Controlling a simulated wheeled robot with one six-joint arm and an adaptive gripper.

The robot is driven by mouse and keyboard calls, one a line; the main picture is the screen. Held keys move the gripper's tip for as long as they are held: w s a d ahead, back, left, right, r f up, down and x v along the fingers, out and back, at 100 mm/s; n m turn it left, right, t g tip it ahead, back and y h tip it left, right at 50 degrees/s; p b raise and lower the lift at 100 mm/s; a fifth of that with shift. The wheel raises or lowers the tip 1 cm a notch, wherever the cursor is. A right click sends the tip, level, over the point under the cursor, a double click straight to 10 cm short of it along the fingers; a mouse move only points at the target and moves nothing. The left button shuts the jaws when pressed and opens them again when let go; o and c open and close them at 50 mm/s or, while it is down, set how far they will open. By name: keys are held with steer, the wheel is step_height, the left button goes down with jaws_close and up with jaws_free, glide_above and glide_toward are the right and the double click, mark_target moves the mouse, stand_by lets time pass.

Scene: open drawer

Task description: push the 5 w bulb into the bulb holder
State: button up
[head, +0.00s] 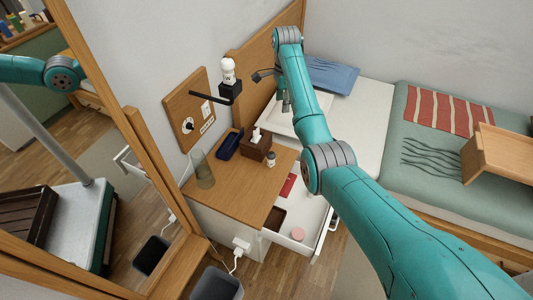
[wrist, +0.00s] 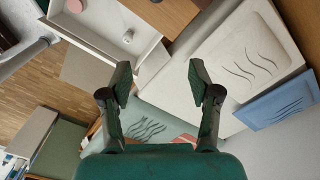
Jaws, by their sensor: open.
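A white bulb (head: 228,70) stands upright on a black block (head: 230,89), apparently the bulb holder, fixed to the wall above the wooden cabinet. The bulb's base meets the block; I cannot tell how deep it sits, nor read any wattage. The bulb and holder do not show in the wrist view.
The cabinet top (head: 237,184) carries a glass vase (head: 202,170), a dark blue tray (head: 229,145), a brown tissue box (head: 257,146) and a small bottle (head: 270,159). An open drawer (head: 312,226) sticks out below. A black bar (head: 209,97) juts beside the holder. A bed stands right.

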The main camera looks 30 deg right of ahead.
steer(key=s+a+f+n, duration=0.4)
steer(key=a+f, duration=0.1)
steer(key=f, duration=0.2)
steer(key=s+a+f+n, duration=0.3)
steer(key=a+f+n, duration=0.2)
steer(key=f, duration=0.3)
steer(key=shift+s+a, duration=0.25)
steer(key=shift+s, duration=0.15)
